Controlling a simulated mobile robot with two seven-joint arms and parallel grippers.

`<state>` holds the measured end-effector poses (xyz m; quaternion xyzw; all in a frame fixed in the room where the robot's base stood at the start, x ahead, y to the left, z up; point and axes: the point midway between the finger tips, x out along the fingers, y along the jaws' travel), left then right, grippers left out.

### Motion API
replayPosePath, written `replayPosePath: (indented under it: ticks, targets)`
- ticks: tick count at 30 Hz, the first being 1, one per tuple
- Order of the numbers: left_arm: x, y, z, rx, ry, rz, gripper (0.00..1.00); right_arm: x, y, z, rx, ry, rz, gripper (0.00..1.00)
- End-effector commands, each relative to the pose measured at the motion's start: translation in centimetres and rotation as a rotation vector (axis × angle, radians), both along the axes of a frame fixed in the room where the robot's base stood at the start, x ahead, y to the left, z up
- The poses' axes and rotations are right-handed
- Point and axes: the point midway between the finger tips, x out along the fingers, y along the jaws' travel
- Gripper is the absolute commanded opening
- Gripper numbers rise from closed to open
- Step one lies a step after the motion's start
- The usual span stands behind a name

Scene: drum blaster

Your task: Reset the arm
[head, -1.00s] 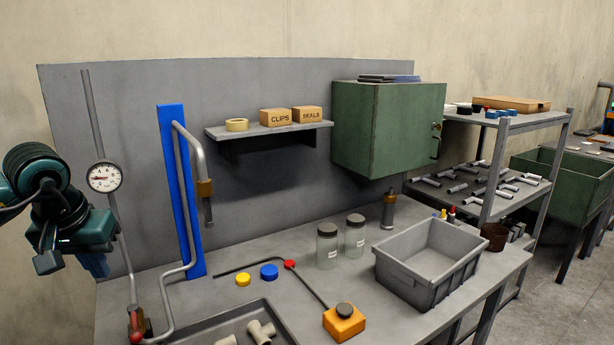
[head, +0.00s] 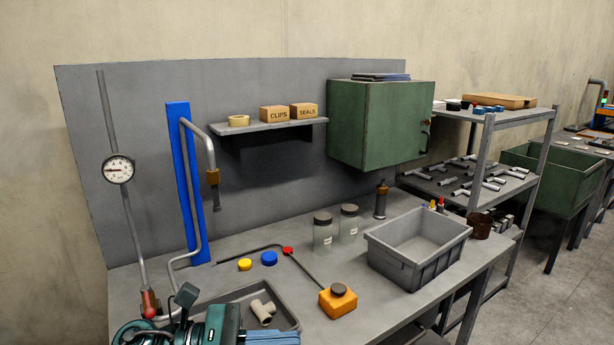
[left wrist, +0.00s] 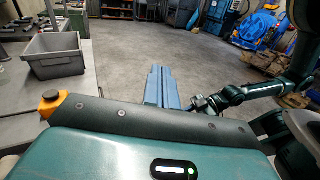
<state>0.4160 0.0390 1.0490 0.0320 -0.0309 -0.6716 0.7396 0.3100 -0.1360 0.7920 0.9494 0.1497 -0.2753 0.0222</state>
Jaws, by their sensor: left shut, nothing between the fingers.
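My left arm comes in low at the bottom left of the head view, in front of the bench tray. Its teal body is partly cut off by the lower edge. The blue fingers of my left gripper (head: 272,337) point right along that edge. In the left wrist view, the two blue fingers of my left gripper (left wrist: 161,74) lie side by side, shut and empty, over the open floor beside the bench. A dark teal arm, seemingly my right, reaches in from the right of that view. Its dark end (left wrist: 204,104) is too small to read. My right gripper is absent from the head view.
The workbench holds a tray with pipe fittings (head: 263,312), an orange button box (head: 338,302), a grey bin (head: 398,266), glass jars (head: 323,236) and a blue post (head: 184,180) with a pipe. A gauge (head: 118,169) stands left. The floor (left wrist: 125,70) beside the bench is clear.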

Motion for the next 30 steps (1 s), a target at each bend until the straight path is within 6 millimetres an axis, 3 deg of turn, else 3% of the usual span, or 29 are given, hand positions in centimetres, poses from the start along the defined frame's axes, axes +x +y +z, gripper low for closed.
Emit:
replayPosePath:
  ticks: [2,4,7,11,15,17,18,21,24,30]
  targets:
    - [0.0,-0.5,0.2,-0.248,0.363,0.104,0.0,-0.2,-0.1,-0.1,-0.003,0.01,-0.003,0.36]
    - [0.8,0.3,-0.3,-0.466,0.694,0.194,0.0,-0.3,-0.1,-0.1,-0.004,0.016,-0.004,0.36]
    - [1.7,2.5,-3.1,-0.785,1.176,0.318,0.0,-0.5,-0.2,0.0,-0.005,0.023,-0.006,0.36]
    - [0.8,6.2,-10.2,-1.233,1.789,0.474,0.0,-0.8,-0.4,0.0,-0.009,0.033,-0.009,0.36]
    - [-3.6,9.1,-18.4,-1.706,2.291,0.619,0.0,-1.0,-0.6,-0.2,-0.012,0.042,-0.013,0.36]
    - [-5.7,9.7,-20.9,-1.871,2.428,0.667,0.0,-1.0,-0.6,-0.3,-0.014,0.047,-0.014,0.36]
    - [-7.0,9.9,-22.2,1.832,-2.326,-0.644,0.0,-1.1,-0.7,-0.4,-0.015,0.049,-0.015,0.36]
    - [-9.6,10.3,-24.5,1.752,-2.131,-0.604,0.0,-1.1,-0.8,-0.5,-0.017,0.052,-0.018,0.36]
    - [-10.9,10.4,-25.5,1.713,-2.037,-0.584,0.0,-1.0,-0.8,-0.4,-0.018,0.05,-0.019,0.36]
    - [-11.3,10.4,-25.8,1.703,-2.014,-0.578,0.0,-0.6,-0.8,-0.2,-0.017,0.043,-0.019,0.36]
